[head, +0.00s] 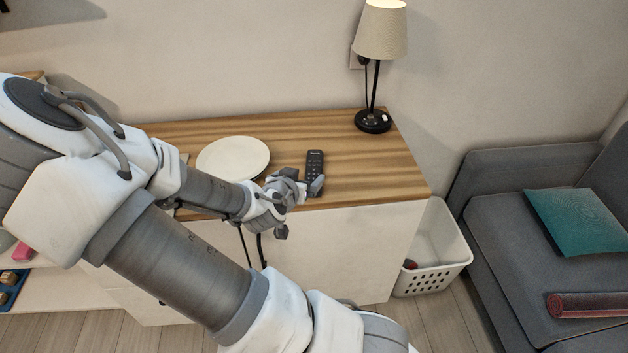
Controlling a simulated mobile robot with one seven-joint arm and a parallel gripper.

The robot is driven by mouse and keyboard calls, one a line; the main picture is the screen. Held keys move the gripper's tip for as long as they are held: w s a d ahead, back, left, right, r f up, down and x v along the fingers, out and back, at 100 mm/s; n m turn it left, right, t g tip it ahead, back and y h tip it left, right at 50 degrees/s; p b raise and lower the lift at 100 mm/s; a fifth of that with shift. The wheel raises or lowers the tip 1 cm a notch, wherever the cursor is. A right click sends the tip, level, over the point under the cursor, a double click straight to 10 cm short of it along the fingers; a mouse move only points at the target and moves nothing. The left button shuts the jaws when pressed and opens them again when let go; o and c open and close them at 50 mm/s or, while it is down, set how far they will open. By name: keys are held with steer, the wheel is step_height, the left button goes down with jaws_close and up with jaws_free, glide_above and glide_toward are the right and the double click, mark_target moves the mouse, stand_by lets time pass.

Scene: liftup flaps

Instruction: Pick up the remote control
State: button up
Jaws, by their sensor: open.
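A dark remote control (315,168) with small buttons lies on the wooden top of a white cabinet (375,180), long side pointing away from me. My gripper (314,187) is at the near end of the remote, over the front part of the cabinet top. Its jaws are open, and one finger shows at the remote's near right corner. The wrist hides part of the area beside the remote's lower left. Whether a finger touches the remote, I cannot tell.
A round white plate (232,155) lies left of the remote, close to my wrist. A lamp (373,120) stands at the back right of the top. A white basket (436,255) and a grey sofa (500,220) are to the right. The top's right part is clear.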

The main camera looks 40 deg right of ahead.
mark_target(314, 170)
steer(key=shift+b+x, duration=0.45)
steer(key=shift+x, duration=1)
steer(key=x, duration=0.1)
steer(key=b+x, duration=0.1)
steer(key=x, duration=0.1)
steer(key=s+x, duration=0.1)
steer(key=shift+w+d+f+b, duration=0.2)
steer(key=shift+d+f+b, duration=0.15)
steer(key=shift+f+b, duration=0.05)
steer(key=shift+w+d+f, duration=0.1)
steer(key=shift+w+d, duration=0.15)
steer(key=c, duration=1.5)
jaws_close()
